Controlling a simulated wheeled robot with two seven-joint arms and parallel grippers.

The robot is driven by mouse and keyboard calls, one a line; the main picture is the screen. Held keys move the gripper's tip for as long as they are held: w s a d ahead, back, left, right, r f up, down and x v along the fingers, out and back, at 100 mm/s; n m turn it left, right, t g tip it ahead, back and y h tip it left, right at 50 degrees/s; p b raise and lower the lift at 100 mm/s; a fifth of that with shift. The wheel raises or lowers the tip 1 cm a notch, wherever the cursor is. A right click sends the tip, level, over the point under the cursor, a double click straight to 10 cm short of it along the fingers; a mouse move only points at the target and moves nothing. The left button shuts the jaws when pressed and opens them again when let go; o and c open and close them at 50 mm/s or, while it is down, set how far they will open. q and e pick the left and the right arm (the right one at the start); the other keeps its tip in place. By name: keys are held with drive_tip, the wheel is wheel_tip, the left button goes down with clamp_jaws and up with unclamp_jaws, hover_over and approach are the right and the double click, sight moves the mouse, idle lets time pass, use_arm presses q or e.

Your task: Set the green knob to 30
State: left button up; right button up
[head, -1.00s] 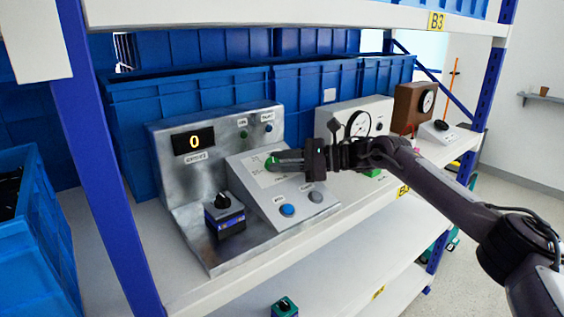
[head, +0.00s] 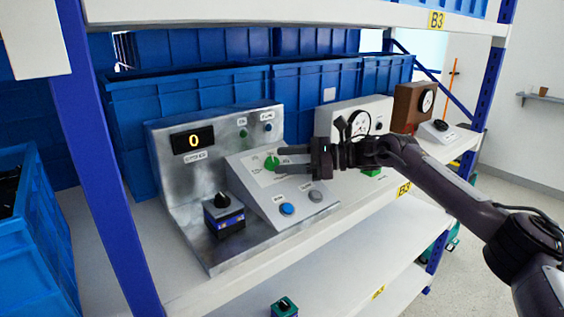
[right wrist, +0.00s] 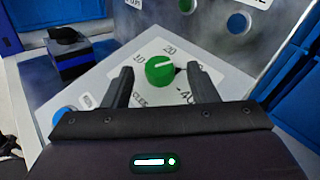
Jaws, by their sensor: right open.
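The green knob (head: 271,163) sits on the sloping face of the grey metal panel (head: 243,195). In the right wrist view the green knob (right wrist: 160,71) has a white pointer line aimed right, past the 20 mark, toward my right-hand finger. The marks 10, 20 and 40 show around it; no 30 label can be read, and that finger covers part of the dial. My right gripper (head: 278,160) is open just right of the knob, its fingers (right wrist: 160,82) on either side and apart from it. The panel display (head: 194,141) reads 0. My left gripper is not in view.
A blue button (head: 287,209) and a grey button (head: 315,196) sit below the knob. A black rotary switch on a blue box (head: 224,218) stands to the left. Blue crates (head: 185,95) line the back; a white gauge box (head: 335,117) stands behind my gripper.

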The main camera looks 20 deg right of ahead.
drive_tip(key=b+v, duration=0.1)
drive_tip(key=v, duration=0.5)
drive_tip(key=shift+s+d, duration=0.1)
drive_tip(key=shift+d, duration=0.05)
